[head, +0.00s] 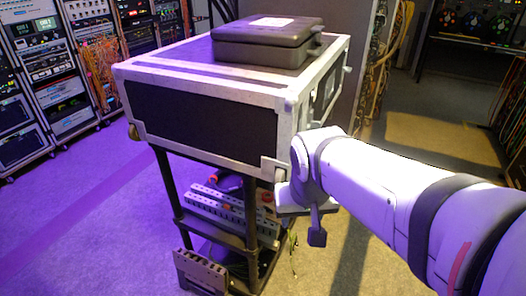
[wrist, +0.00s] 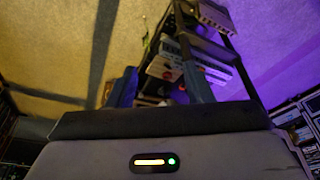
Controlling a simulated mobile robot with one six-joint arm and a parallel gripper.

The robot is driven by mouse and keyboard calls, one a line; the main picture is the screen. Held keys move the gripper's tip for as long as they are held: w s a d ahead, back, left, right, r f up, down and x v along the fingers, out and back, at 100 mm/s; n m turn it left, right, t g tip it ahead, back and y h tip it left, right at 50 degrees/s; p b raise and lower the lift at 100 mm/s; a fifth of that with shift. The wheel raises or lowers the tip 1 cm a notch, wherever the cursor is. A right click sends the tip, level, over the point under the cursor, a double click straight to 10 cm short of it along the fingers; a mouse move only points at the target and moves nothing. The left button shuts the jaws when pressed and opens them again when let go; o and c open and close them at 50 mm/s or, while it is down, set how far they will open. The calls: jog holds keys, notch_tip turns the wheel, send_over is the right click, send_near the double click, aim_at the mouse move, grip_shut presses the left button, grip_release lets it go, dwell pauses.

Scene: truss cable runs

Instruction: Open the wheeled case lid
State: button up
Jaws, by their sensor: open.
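A large black case with silver metal edges (head: 205,117) sits on a dark shelved stand in the head view. Its top looks closed, and I cannot make out wheels on it. A smaller black hard case (head: 268,42) with a white label lies shut on top of it. My gripper (head: 316,226) is beside and below the large case's near right corner, pointing down, apart from the small case. One dark finger shows there. In the wrist view my gripper (wrist: 160,86) is open, with nothing visibly held between its fingers.
The stand (head: 170,200) under the case holds grey slotted parts (head: 232,210) and cables. Equipment racks (head: 45,75) line the left and back. A dark panel (head: 365,50) with hanging cables stands behind the case. Carpet (head: 90,220) is clear at the front left.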

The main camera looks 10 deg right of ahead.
aim_at(277, 177)
jog(key=w+a+r+m+h+p, duration=0.15)
jog(key=w+m, duration=0.45)
jog(key=w, duration=1)
jog(key=shift+t+h, duration=0.3)
jog(key=shift+h, duration=0.15)
jog(key=x, duration=0.4)
jog(key=p+x, duration=0.1)
jog(key=x, duration=0.2)
jog(key=shift+a+f, duration=0.2)
jog(key=shift+a, duration=0.15)
grip_shut()
